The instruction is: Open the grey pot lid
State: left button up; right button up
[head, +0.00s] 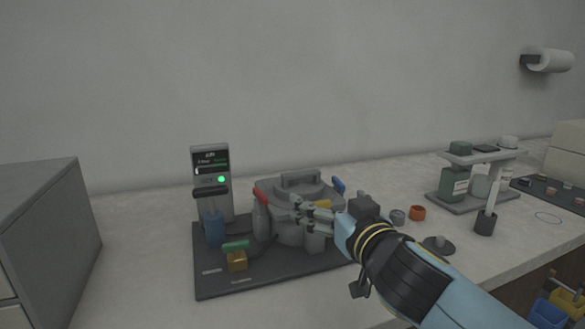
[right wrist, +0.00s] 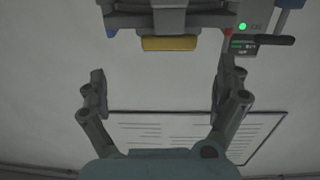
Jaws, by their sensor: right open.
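The grey pot (head: 290,230) stands on a dark base plate, with its grey lid (head: 297,187) seated on top and a raised handle bar across the lid. A red piece (head: 260,194) and a blue piece (head: 338,185) sit at the lid's sides. A yellow tab (head: 323,204) is at the front of the lid; it also shows in the right wrist view (right wrist: 169,43). My right gripper (head: 302,210) is open and empty in front of the pot. In the right wrist view its fingers (right wrist: 160,88) are spread below the yellow tab, apart from it. My left gripper is out of view.
A control post (head: 211,170) with a green light stands behind left on the base plate (head: 225,285). A green-topped brass block (head: 237,260) sits at its front. Small cups (head: 417,213) and a bottle rack (head: 480,158) stand right. A grey cabinet (head: 45,230) is left.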

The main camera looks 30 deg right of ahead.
aim_at(303, 174)
jog(key=shift+t+y, duration=0.4)
jog(key=x, duration=0.3)
jog(key=p+x, duration=0.1)
jog(key=x, duration=0.3)
jog(key=r+p+x, duration=0.1)
jog(key=x, duration=0.3)
jog(key=shift+a+r, duration=0.15)
jog(key=shift+a, duration=0.2)
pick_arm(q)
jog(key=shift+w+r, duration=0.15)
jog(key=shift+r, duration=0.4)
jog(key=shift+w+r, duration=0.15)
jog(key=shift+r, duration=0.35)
pick_arm(e)
jog(key=shift+w+d, duration=0.15)
jog(key=shift+w, duration=0.55)
